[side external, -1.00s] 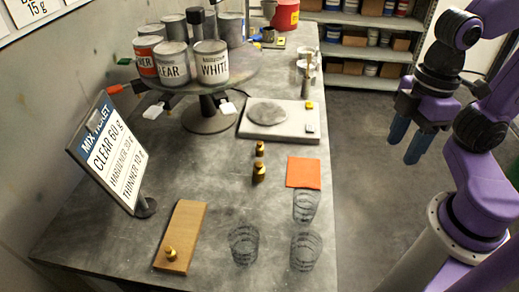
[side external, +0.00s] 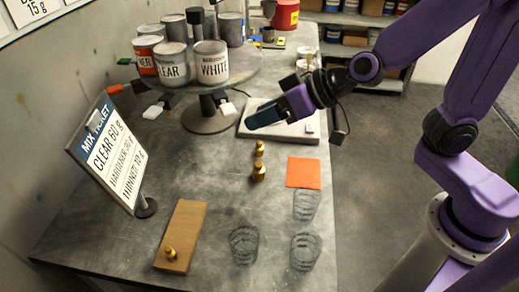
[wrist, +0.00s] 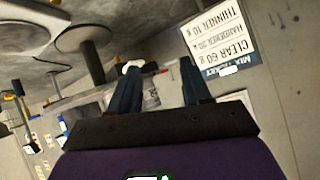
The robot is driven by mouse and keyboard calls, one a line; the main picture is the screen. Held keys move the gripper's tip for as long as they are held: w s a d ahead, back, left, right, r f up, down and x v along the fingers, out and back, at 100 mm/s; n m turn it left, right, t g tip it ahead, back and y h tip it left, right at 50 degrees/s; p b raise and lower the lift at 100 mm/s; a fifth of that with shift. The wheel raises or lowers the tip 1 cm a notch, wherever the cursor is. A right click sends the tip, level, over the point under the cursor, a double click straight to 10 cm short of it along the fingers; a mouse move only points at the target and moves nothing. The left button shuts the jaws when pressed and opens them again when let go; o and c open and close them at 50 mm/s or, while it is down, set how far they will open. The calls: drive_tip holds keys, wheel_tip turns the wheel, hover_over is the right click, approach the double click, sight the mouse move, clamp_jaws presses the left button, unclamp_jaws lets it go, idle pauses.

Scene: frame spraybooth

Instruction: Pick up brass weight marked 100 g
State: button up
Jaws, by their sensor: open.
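Three brass weights show in the side external view. A larger brass weight (side external: 258,172) stands mid-table, with a smaller brass weight (side external: 259,148) just behind it. Another brass weight (side external: 171,253) stands on the wooden block (side external: 190,222) at the front left. Their markings are too small to read, so I cannot tell which is 100 g. The wrist view shows the fingers (wrist: 160,68) apart and empty, with no weight visible.
The mix ticket sign (side external: 108,155) stands at the left; it shows upside down in the wrist view (wrist: 222,40). A carousel (side external: 215,80) of paint cans and the scale (side external: 288,133) stand behind. An orange pad (side external: 303,172) and several clear cups (side external: 306,251) are at the right.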

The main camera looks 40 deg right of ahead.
drive_tip(key=w+d+m+t+h, duration=0.3)
drive_tip(key=w+d, duration=0.1)
drive_tip(key=w, duration=0.1)
drive_tip(key=m+t+h, duration=0.1)
drive_tip(key=m+h, duration=0.1)
drive_tip(key=h, duration=0.2)
hover_over(261, 144)
drive_tip(key=s, duration=0.4)
wheel_tip(261, 144, down, 10)
drive_tip(key=shift+s+f, duration=0.1)
drive_tip(key=shift+f, duration=2.65)
wheel_tip(261, 144, down, 3)
drive_tip(key=shift+r, duration=0.15)
drive_tip(key=shift+x, duration=0.8)
drive_tip(key=shift+w, duration=0.7)
